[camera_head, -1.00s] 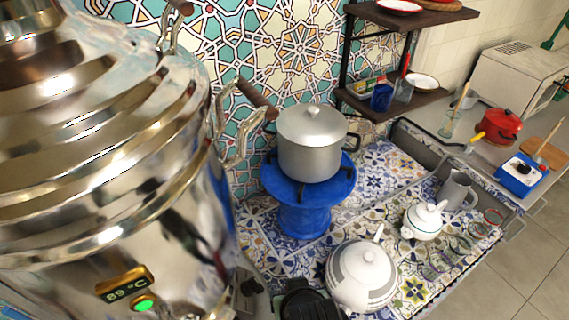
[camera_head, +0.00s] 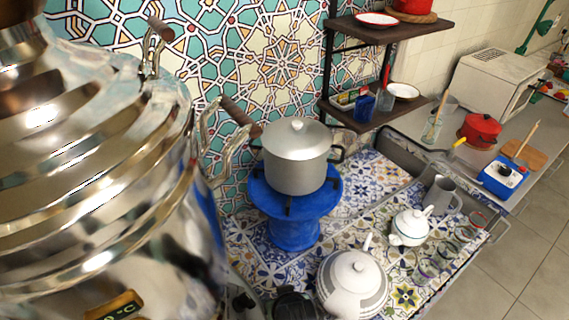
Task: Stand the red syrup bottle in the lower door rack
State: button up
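I cannot make out a red syrup bottle for certain in the head view. A thin red thing (camera_head: 386,75) stands upright by a clear glass on the lower wall shelf, too small to identify. No door rack can be told for sure. A pale boxy appliance (camera_head: 497,88) stands at the upper right, and small coloured things (camera_head: 556,88) show beside it at the right edge, too small to name. My gripper is not in view.
A large shiny samovar (camera_head: 100,190) blocks the left. A grey pot (camera_head: 296,160) sits on a blue stand (camera_head: 293,232). A white teapot (camera_head: 352,283), a smaller teapot (camera_head: 409,228) and a grey jug (camera_head: 441,195) stand on the tiled top. Open floor (camera_head: 520,250) lies at lower right.

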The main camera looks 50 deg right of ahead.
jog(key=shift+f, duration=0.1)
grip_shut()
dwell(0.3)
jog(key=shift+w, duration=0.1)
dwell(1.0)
